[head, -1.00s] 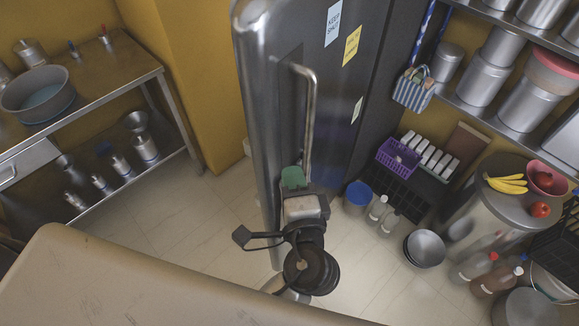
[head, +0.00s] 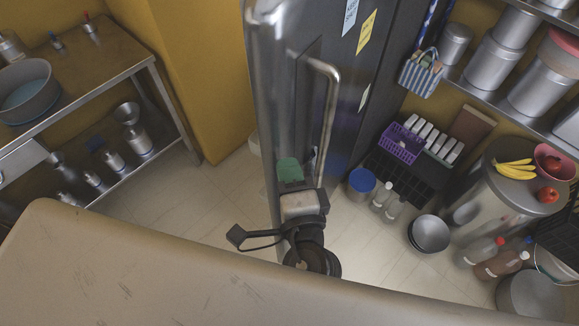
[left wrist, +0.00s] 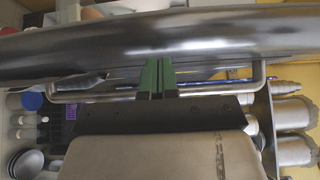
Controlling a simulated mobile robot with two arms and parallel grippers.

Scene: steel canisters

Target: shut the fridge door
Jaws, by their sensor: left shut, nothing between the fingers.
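The fridge door (head: 266,120) is a tall steel panel in the middle of the head view, seen nearly edge-on. A long bar handle (head: 330,115) stands on its right-hand face. My left gripper (head: 290,171), with green fingertips, is shut and empty, low beside the door and below the handle. In the left wrist view its fingers (left wrist: 157,78) are together, close against the rounded steel door (left wrist: 160,42); whether they touch cannot be told. The handle (left wrist: 262,80) runs across behind them, not gripped. My right gripper is not in view.
A steel worktable (head: 125,80) stands at left. At right are a blue-lidded tub (head: 362,181), bottles, a bowl (head: 430,233), a purple basket (head: 401,144) and a large canister (head: 478,205) with fruit on top. Floor (head: 190,215) is clear left of the door.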

